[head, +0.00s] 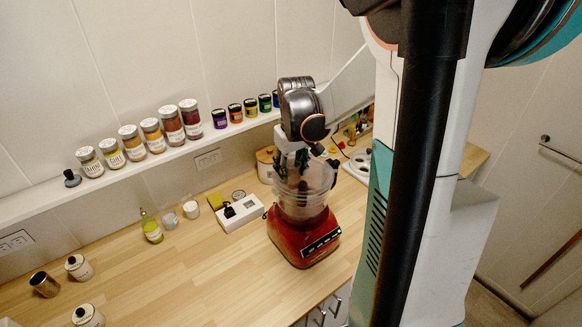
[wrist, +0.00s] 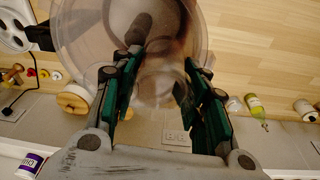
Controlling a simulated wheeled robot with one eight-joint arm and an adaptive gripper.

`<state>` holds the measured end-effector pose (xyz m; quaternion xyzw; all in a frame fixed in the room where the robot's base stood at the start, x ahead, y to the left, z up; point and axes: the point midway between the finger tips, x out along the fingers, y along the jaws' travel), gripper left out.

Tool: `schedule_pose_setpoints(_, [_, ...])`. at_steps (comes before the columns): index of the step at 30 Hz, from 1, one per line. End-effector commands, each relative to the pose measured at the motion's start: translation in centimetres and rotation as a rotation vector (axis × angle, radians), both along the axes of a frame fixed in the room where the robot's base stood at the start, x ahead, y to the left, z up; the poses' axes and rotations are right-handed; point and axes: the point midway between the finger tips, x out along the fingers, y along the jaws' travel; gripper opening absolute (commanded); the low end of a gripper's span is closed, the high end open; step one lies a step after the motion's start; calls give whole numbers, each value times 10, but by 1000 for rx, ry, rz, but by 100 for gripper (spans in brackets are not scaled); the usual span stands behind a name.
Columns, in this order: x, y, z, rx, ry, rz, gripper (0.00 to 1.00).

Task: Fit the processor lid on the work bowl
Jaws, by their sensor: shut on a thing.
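The food processor has a red base (head: 303,238) with a clear work bowl (head: 299,210) on it, standing on the wooden counter. My gripper (head: 294,172) is directly above the bowl, pointing down. In the wrist view my gripper (wrist: 158,85) is shut on the clear processor lid (wrist: 85,35), with its green-padded fingers on either side of the lid's feed tube. The lid also shows in the head view (head: 318,172), at the bowl's top. I cannot tell whether it touches the rim or is seated.
An oil bottle (head: 151,227) and small jars stand along the wall. A shelf (head: 40,205) with several spice jars runs above. Canisters (head: 79,267) stand at the left.

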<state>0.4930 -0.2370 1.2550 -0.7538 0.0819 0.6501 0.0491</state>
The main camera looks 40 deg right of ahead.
Motion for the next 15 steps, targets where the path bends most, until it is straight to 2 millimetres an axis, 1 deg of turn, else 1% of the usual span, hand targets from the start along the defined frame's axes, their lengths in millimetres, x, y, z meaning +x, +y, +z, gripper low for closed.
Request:
schedule_pose_setpoints(13, [0, 0, -11, 0, 0, 0, 10])
schedule_pose_setpoints(14, [0, 0, -10, 0, 0, 0, 47])
schedule_pose_setpoints(15, [0, 0, -10, 0, 0, 0, 56])
